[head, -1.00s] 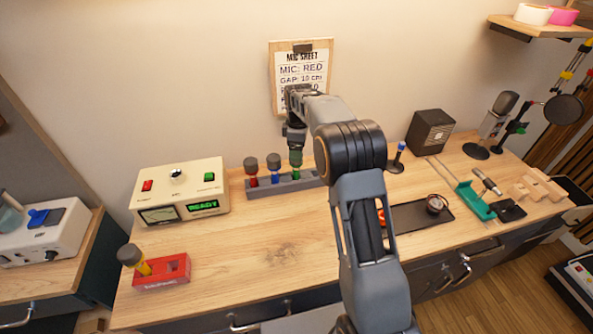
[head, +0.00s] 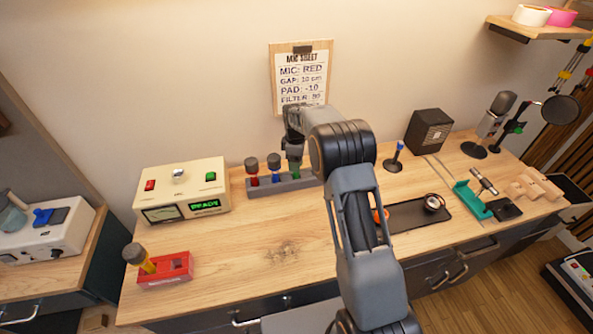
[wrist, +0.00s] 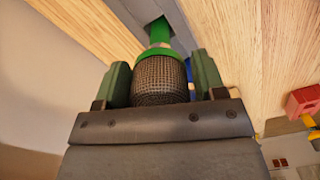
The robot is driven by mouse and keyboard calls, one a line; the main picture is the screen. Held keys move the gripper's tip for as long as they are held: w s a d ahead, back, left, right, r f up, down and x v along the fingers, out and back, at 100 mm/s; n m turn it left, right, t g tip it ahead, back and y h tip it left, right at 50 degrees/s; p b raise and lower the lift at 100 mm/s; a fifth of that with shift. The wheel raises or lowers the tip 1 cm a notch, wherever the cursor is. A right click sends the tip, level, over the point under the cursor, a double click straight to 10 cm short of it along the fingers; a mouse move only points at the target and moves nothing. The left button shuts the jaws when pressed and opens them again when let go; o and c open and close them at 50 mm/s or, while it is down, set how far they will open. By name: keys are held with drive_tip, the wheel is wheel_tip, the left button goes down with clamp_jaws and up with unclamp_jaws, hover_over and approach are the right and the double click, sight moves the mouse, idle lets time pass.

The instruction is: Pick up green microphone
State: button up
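The green microphone (head: 296,172) stands upright in a grey rack (head: 262,189) at the back of the bench; its head is mostly hidden by my gripper in the head view. My gripper (head: 294,157) is directly above it, pointing down. In the wrist view, the microphone's dark mesh head and green collar (wrist: 160,82) lie between the two greenish fingers of my gripper (wrist: 162,68). The fingers are apart, one on each side of the head, with a narrow gap showing on the right. Contact on the left is unclear.
A blue microphone (head: 274,168) and a red microphone (head: 252,172) stand left of it in the same rack. A cream control box (head: 181,190) is farther left. A paper sheet (head: 301,80) hangs on the wall behind. The bench's front middle is clear.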

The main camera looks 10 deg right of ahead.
drive_tip(key=c, duration=1.1)
drive_tip(key=shift+c, duration=0.2)
drive_tip(key=shift+r, duration=0.1)
drive_tip(key=shift+r+p, duration=0.5)
drive_tip(key=shift+r, duration=0.15)
wheel_tip(320, 180, up, 2)
drive_tip(key=shift+r+p, duration=0.25)
drive_tip(key=shift+p, duration=0.55)
drive_tip(key=s+a+r, duration=0.9)
drive_tip(key=s, duration=0.1)
drive_tip(key=shift+s+a, duration=0.15)
drive_tip(key=shift+s, duration=0.1)
